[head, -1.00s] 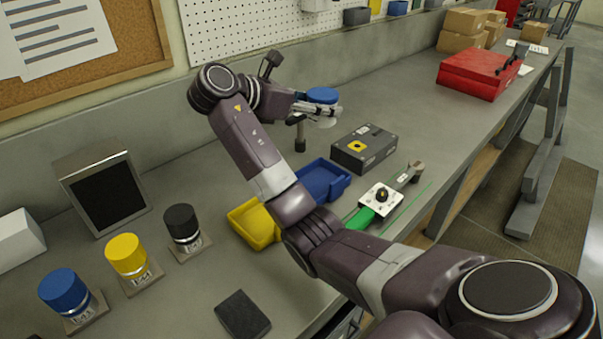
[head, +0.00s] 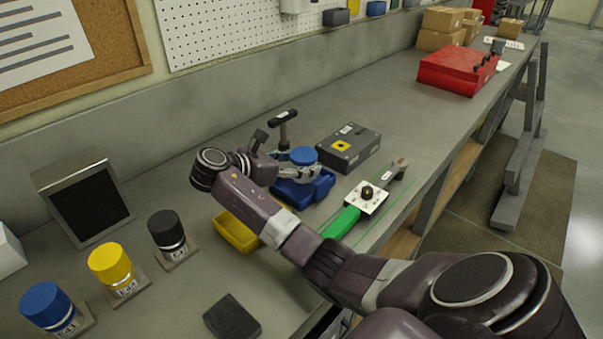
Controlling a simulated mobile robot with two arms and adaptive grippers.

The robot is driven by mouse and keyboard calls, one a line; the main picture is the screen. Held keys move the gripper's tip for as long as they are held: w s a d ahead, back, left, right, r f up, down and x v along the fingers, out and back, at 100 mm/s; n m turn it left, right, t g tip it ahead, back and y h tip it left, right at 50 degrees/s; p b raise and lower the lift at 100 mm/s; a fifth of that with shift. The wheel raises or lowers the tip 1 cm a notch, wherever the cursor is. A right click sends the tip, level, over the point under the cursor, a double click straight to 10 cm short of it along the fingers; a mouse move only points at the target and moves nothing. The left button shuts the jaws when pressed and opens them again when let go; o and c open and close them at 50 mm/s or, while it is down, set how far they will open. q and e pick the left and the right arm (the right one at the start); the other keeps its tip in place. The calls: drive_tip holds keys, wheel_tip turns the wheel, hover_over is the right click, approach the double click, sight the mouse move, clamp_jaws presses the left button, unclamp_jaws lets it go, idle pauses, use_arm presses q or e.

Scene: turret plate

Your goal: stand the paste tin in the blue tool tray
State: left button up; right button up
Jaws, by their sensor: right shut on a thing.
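My right gripper (head: 298,172) is shut on the paste tin (head: 303,156), a small round tin with a blue lid. The tin is upright, with its lid above the fingers. The blue tool tray (head: 312,192) is on the bench, and the gripper and tin overlap it in the head view. The tin's base is hidden, so I cannot tell whether it touches the tray floor. My left gripper is not in view.
A yellow tray (head: 235,232) adjoins the blue one. A T-handled tool (head: 283,128) stands behind, and a dark box (head: 348,148) sits behind right. Blue, yellow and black-capped containers stand at left (head: 110,262).

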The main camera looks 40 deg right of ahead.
wheel_tip(320, 180, down, 3)
drive_tip(key=shift+r, duration=0.2)
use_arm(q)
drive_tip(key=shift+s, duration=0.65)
use_arm(e)
drive_tip(key=shift+f, duration=0.3)
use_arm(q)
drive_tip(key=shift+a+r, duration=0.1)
use_arm(e)
drive_tip(key=o, duration=1.1)
drive_tip(key=shift+f, duration=0.15)
drive_tip(key=shift+o, duration=0.2)
drive_tip(key=shift+a+r, duration=0.2)
drive_tip(key=v, duration=1.1)
drive_tip(key=shift+a+r, duration=0.2)
drive_tip(key=shift+a, duration=0.05)
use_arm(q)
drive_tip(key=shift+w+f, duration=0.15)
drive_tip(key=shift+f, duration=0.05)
